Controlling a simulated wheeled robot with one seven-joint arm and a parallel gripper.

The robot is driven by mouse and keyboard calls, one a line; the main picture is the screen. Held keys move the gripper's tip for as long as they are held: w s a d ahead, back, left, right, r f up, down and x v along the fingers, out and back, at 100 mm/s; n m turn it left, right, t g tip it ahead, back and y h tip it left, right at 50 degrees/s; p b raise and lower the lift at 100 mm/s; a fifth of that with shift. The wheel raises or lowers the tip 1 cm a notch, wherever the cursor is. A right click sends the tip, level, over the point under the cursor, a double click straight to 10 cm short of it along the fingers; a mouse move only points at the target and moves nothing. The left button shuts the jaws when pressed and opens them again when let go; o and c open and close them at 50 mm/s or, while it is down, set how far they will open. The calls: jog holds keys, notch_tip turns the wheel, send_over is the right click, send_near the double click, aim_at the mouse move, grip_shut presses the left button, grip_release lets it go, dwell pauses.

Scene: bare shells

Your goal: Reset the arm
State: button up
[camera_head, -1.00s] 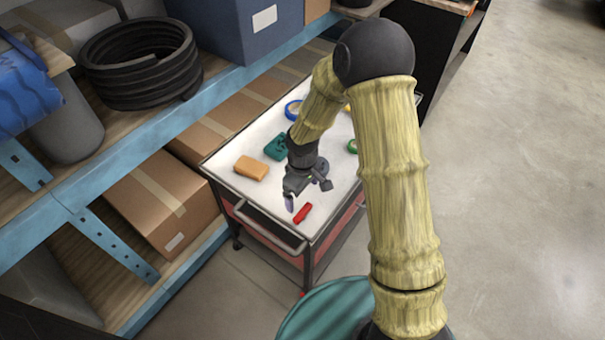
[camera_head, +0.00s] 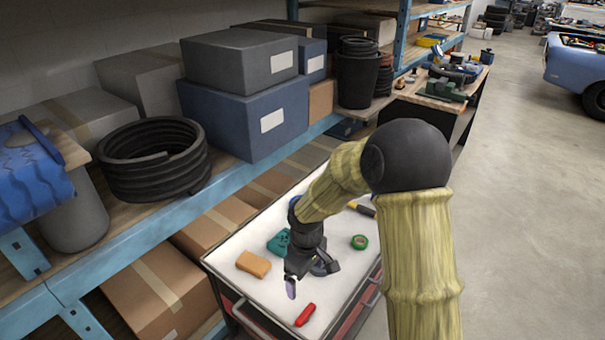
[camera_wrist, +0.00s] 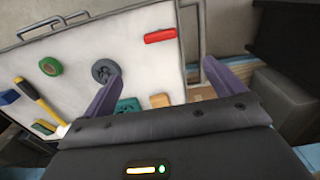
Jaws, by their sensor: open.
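My gripper (camera_head: 291,283) is over the front part of a white-topped cart (camera_head: 232,250) in the head view, pointing down. In the wrist view my gripper (camera_wrist: 155,92) is open, its two purple fingers apart with nothing held between them. On the cart top are a red object (camera_head: 305,315), an orange block (camera_head: 253,263), a teal object (camera_head: 279,242) and a green tape roll (camera_head: 359,242). A dark grey round object (camera_wrist: 106,71) lies near the left finger in the wrist view. My arm hides part of the cart top.
A blue-framed shelf (camera_head: 150,250) stands left of the cart with boxes and a coiled black hose (camera_head: 153,160). A workbench (camera_head: 440,100) with tools is behind. The concrete floor (camera_head: 520,220) at right is clear.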

jog(key=s+d+r+m+t+p, duration=0.2)
jog(key=s+d+r+m, duration=0.8)
jog(key=s+d+r, duration=0.1)
jog(key=s+d, duration=0.1)
jog(key=d, duration=0.1)
jog(key=shift+s+d+r+m+t, duration=0.25)
jog(key=shift+s+d+m+t, duration=0.05)
jog(key=shift+s+d, duration=0.05)
